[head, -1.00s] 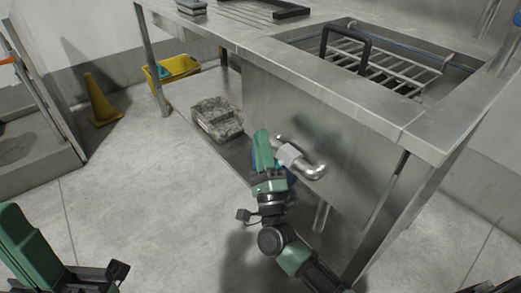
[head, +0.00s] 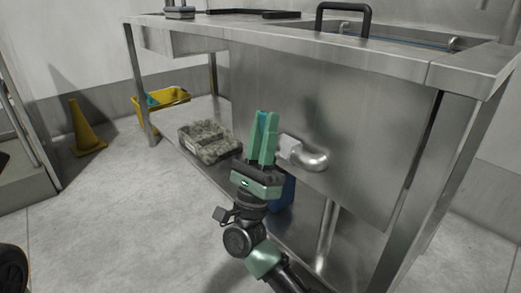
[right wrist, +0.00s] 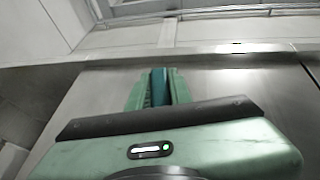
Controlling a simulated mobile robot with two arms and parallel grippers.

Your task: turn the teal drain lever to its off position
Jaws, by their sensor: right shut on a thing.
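The teal drain lever (right wrist: 157,85) shows as a narrow teal strip between the fingers in the right wrist view. In the head view a sliver of it shows between the fingertips (head: 263,119); the rest is hidden by the gripper. The same gripper fills the lower right wrist view (right wrist: 157,90). My left gripper is not in view.
The steel sink bench (head: 330,90) stands over the drain, with legs at its corners. A grey mottled block (head: 208,141) lies on the low shelf left of the gripper. A blue object (head: 283,190) is partly hidden behind the gripper. A yellow cone (head: 85,128) and yellow bucket (head: 170,100) stand farther back.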

